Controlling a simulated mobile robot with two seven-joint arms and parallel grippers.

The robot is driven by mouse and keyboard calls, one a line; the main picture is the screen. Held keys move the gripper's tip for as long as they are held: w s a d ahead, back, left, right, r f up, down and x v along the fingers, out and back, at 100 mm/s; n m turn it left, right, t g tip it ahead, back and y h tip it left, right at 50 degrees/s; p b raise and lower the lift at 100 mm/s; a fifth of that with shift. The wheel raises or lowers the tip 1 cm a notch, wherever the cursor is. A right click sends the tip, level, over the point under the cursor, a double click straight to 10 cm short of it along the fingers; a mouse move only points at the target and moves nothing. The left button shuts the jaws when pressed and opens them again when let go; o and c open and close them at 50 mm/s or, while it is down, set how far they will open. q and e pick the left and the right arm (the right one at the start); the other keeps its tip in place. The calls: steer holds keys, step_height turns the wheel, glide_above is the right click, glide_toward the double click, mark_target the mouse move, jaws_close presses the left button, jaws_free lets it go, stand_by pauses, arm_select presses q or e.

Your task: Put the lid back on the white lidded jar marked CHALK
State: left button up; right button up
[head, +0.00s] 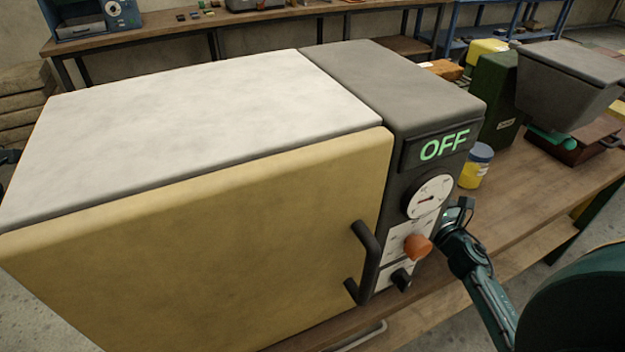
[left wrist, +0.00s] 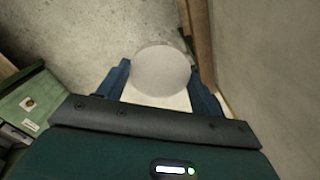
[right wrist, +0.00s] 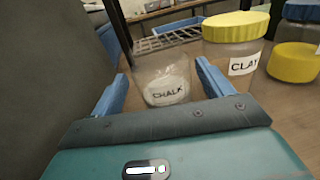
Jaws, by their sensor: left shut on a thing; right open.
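The jar marked CHALK (right wrist: 164,92) stands in the right wrist view. It looks clear-walled, with white stuff low inside, and no lid shows on it. My right gripper (right wrist: 160,80) is open, with one blue finger to each side of the jar; I cannot tell whether they touch it. In the left wrist view, my left gripper (left wrist: 160,82) is shut on a round whitish piece (left wrist: 162,70), which looks like the lid. The head view shows my right gripper (head: 460,210) beside the oven's control panel; the CHALK jar is not visible there.
A large oven (head: 210,220) marked OFF fills the head view's middle. A jar marked CLAY (right wrist: 232,55) with a yellow lid stands right of the CHALK jar, near another yellow-topped container (right wrist: 293,62). The wooden bench (head: 530,205) has some bare room at right.

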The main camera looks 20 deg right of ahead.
arm_select(q)
steer(key=shift+r, duration=0.3)
arm_select(e)
steer(key=w, duration=0.3)
steer(key=shift+w+d, duration=0.15)
steer(key=shift+w, duration=0.05)
steer(key=shift+c, duration=0.3)
steer(key=c, duration=0.9)
arm_select(q)
step_height(320, 180, up, 2)
steer(key=p, duration=0.2)
steer(key=shift+r+p, duration=0.25)
steer(key=shift+p, duration=0.1)
arm_select(e)
steer(key=shift+o, duration=0.2)
step_height(320, 180, up, 10)
steer(key=shift+r, duration=0.1)
steer(key=o, duration=0.6)
steer(key=c, duration=1)
